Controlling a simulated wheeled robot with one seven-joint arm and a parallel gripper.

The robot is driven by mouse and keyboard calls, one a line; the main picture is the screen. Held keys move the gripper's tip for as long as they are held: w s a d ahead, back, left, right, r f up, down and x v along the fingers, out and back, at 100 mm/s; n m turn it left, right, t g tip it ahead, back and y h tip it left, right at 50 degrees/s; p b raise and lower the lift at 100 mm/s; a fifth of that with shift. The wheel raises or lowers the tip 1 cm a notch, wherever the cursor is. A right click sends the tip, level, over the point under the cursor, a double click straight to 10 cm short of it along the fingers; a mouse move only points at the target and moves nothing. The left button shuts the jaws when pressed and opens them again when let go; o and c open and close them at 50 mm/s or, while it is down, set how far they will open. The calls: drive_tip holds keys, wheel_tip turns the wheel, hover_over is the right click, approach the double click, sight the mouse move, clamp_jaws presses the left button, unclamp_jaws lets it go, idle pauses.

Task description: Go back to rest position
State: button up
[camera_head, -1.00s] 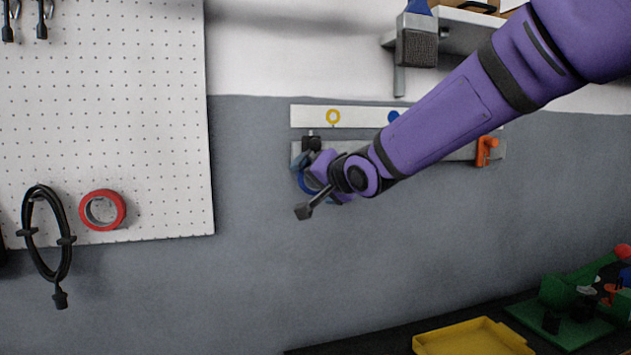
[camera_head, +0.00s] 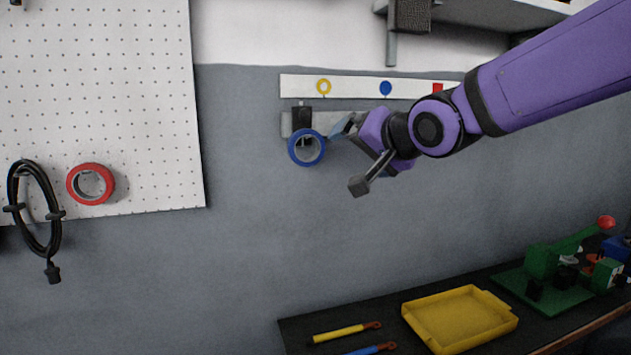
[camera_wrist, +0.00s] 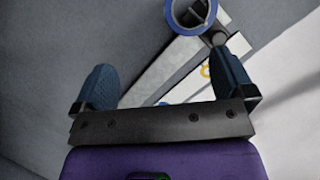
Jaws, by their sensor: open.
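My gripper (camera_head: 350,157) is open and empty, just to the right of a blue tape roll (camera_head: 306,148) in the head view. The roll hangs at a black hook (camera_head: 302,117) on the left end of the grey rail. In the wrist view my gripper's two dark fingers (camera_wrist: 165,88) stand wide apart. The blue roll (camera_wrist: 172,17) shows beyond them at the top, clear of both fingers. My purple arm hides the right part of the rail.
A white strip (camera_head: 352,87) with a yellow ring, blue dot and red square runs above the rail. The pegboard (camera_head: 110,100) holds a red roll (camera_head: 91,184) and a black cable (camera_head: 33,207). The bench below holds a yellow tray (camera_head: 459,319), a green fixture (camera_head: 552,275) and two handled tools.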

drive_tip(key=s+d+f+n+g+h, duration=0.1)
drive_tip(key=s+d+f+g+h, duration=0.3)
drive_tip(key=s+d, duration=0.95)
drive_tip(key=s+d+f+n+g+h, duration=0.1)
drive_tip(key=s+d+f, duration=0.2)
drive_tip(key=s, duration=0.3)
drive_tip(key=s+d+f+n+g+h, duration=0.1)
drive_tip(key=s+d+f+g, duration=0.1)
drive_tip(key=s, duration=0.4)
drive_tip(key=shift+d+f, duration=0.5)
drive_tip(key=shift+d, duration=0.35)
